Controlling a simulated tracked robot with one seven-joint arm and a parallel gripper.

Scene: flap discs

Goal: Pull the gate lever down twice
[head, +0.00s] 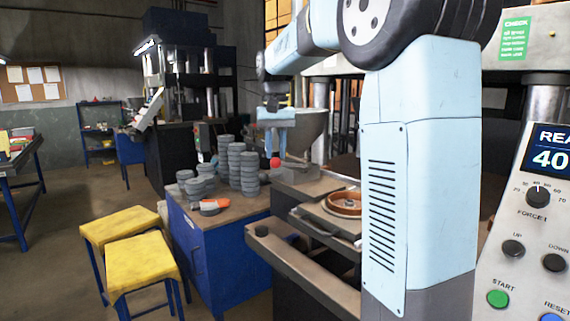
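The gate lever shows as a red ball knob (275,162) below the grey funnel-shaped hopper (306,130), in the middle of the head view. Its rod is mostly hidden or too small to make out. My gripper (276,148) hangs pointing down just above the red knob, in front of the hopper. Its two fingers look apart, with a gap between them and nothing visible held. I cannot tell whether the fingertips touch the knob.
Stacks of grey discs (236,165) stand on the blue cabinet (225,250) left of the knob. A copper-coloured round mould (345,203) sits right of it. Two yellow stools (140,262) stand at the left. A control panel (528,230) is at the right.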

